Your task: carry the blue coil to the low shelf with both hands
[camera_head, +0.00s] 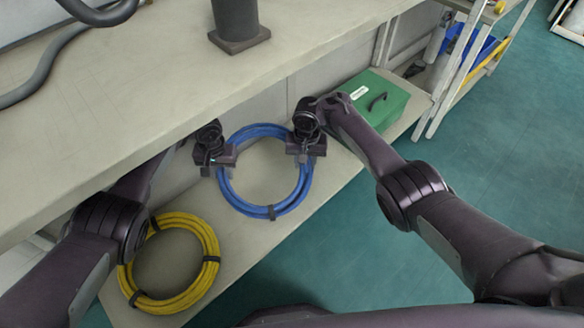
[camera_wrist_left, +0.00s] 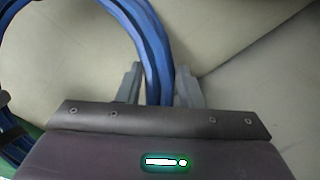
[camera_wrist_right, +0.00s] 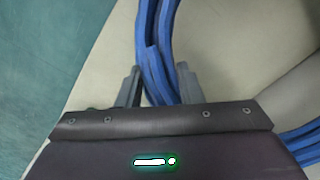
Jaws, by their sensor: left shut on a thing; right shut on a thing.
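The blue coil (camera_head: 271,212) is at the low shelf (camera_head: 262,255), between the yellow coil and the green box. I cannot tell whether it rests on the shelf or is held just above it. My left gripper (camera_head: 212,170) is shut on the coil's left side. The left wrist view shows the blue hose (camera_wrist_left: 154,60) between its fingers (camera_wrist_left: 160,88). My right gripper (camera_head: 304,165) is shut on the coil's right side. The right wrist view shows the hose (camera_wrist_right: 154,40) between its fingers (camera_wrist_right: 157,88). The grippers hide short stretches of the coil.
A yellow coil (camera_head: 208,240) lies at the shelf's left end. A green box (camera_head: 385,100) with a black handle stands at its right end. The upper bench (camera_head: 130,90) overhangs the shelf's back. A cart with blue bins (camera_head: 468,50) stands at the upper right. The floor (camera_head: 480,180) is clear.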

